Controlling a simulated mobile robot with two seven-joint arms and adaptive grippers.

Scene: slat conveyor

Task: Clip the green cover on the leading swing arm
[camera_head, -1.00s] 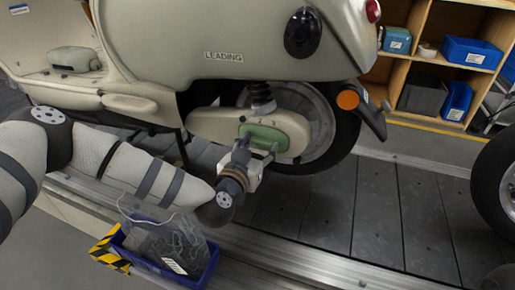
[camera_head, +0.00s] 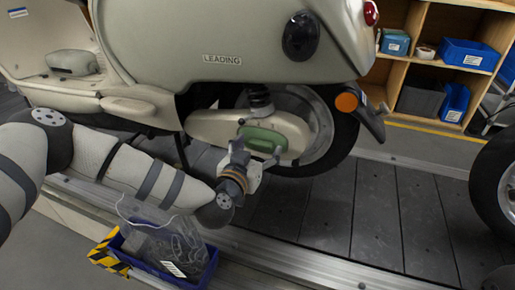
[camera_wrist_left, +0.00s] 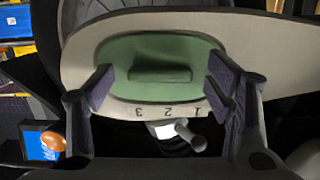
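The green cover (camera_head: 262,138) sits in the pale swing arm (camera_head: 208,126) of the scooter marked LEADING (camera_head: 221,60). In the left wrist view the cover (camera_wrist_left: 118,62) looks flat in its place, with a raised grip bar across its middle; whether it is clipped I cannot tell. The swing arm (camera_wrist_left: 255,45) has upside-down numbers 1, 2, 3 beside the cover. My left gripper (camera_head: 257,157) is open in front of it. In the left wrist view my left gripper's fingers (camera_wrist_left: 160,88) stand apart at the cover's two ends, off the grip bar. My right gripper is not in view.
A blue bin (camera_head: 200,283) with a clear bag stands below my left forearm, beside the metal rail. A wooden shelf (camera_head: 428,65) with blue bins is at the back right. Another wheel (camera_head: 498,180) stands at the right edge. The slats between are clear.

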